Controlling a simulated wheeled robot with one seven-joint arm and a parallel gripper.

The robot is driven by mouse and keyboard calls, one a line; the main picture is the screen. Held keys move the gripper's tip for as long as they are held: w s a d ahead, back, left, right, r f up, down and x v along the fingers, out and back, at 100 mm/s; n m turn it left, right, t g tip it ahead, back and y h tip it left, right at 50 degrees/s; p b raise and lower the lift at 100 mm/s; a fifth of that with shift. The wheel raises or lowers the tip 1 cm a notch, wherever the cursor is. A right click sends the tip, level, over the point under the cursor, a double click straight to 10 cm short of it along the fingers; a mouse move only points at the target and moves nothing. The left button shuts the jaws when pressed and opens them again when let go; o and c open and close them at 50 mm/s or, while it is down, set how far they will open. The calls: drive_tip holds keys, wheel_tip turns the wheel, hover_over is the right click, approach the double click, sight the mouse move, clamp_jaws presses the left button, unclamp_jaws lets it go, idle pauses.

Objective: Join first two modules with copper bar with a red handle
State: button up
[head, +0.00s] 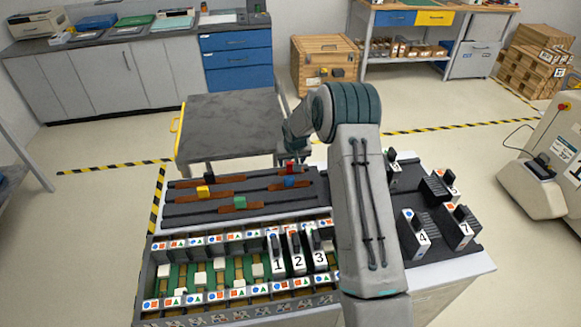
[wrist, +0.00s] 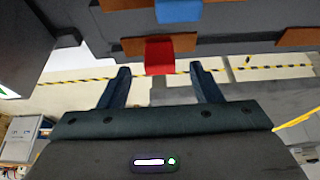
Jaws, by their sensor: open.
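The copper bar (wrist: 184,42) with a red handle (wrist: 160,56) lies on the dark bar tray; its red handle (head: 291,168) also shows at the tray's back right in the head view. My gripper (wrist: 160,69) is open and empty. In the wrist view the red handle appears between the fingertips and just beyond them; I cannot tell whether they touch it. In the head view my arm partly hides the gripper. Module 1 (head: 276,254) and module 2 (head: 296,252) stand upright side by side in the rack, with module 3 (head: 319,251) to their right.
Bars with yellow (head: 203,192), green (head: 240,202) and blue (head: 289,182) handles share the tray. White blocks sit in the rack's left slots. Modules 4 (head: 414,228) and 7 (head: 460,226), among others, stand at right. A grey-topped cart (head: 228,122) stands behind.

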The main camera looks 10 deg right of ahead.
drive_tip(key=shift+x, duration=1.05)
drive_tip(key=c, duration=1.1)
